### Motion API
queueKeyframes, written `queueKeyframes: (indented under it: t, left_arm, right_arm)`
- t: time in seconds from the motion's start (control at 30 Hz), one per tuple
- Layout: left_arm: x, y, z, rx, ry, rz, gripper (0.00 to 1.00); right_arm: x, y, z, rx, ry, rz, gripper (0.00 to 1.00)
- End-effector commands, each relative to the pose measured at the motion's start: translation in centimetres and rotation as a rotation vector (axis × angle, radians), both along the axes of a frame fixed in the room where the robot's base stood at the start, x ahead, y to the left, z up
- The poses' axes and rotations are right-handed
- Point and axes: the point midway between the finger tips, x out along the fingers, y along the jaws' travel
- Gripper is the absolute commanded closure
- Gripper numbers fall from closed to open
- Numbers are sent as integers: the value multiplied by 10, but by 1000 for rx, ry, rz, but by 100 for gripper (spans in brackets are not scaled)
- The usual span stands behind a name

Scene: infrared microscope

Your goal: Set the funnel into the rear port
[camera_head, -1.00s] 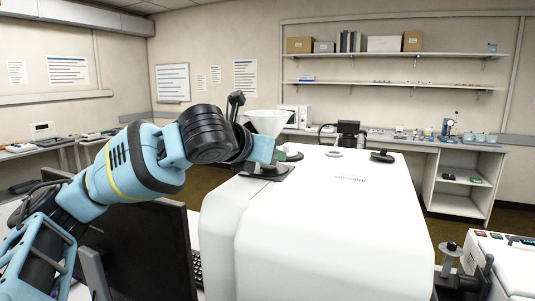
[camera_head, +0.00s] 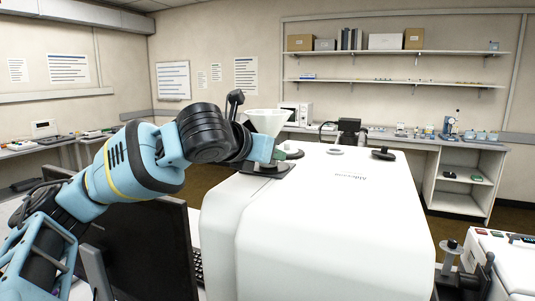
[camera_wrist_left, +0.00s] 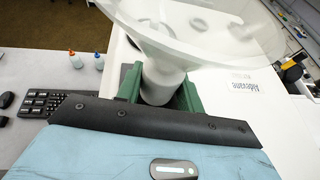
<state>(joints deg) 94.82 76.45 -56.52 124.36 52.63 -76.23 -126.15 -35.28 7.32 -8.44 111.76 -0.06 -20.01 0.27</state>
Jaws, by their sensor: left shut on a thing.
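My left gripper (camera_wrist_left: 160,88) is shut on the white funnel (camera_head: 266,122), with its green fingers on either side of the stem. The funnel's wide cone opens upward and its stem (camera_wrist_left: 158,86) shows in the left wrist view. In the head view the gripper holds it above the back left of the white microscope housing (camera_head: 330,220), over a dark plate (camera_head: 272,172). The stem's lower end is hidden, so I cannot tell whether it touches anything. Which fitting is the rear port is unclear. My right gripper is not in view.
A pale ring (camera_head: 335,150) and a black knob-like fitting (camera_head: 383,154) sit on the housing's top. A black monitor (camera_head: 145,250) stands left of the housing.

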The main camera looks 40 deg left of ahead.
Motion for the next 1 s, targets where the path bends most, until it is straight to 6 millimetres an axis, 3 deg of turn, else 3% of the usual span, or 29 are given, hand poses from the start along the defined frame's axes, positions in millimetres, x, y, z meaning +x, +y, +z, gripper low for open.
queueKeyframes:
  t: [0.8,0.83,1.0]
  left_arm:
    - [0,0,-3,0,-3,0,86]
    - [0,0,-3,0,-3,0,62]
    - [0,0,-3,-1,-2,0,39]
  right_arm:
    - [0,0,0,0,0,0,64]
    - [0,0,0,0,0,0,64]
    - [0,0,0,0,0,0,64]
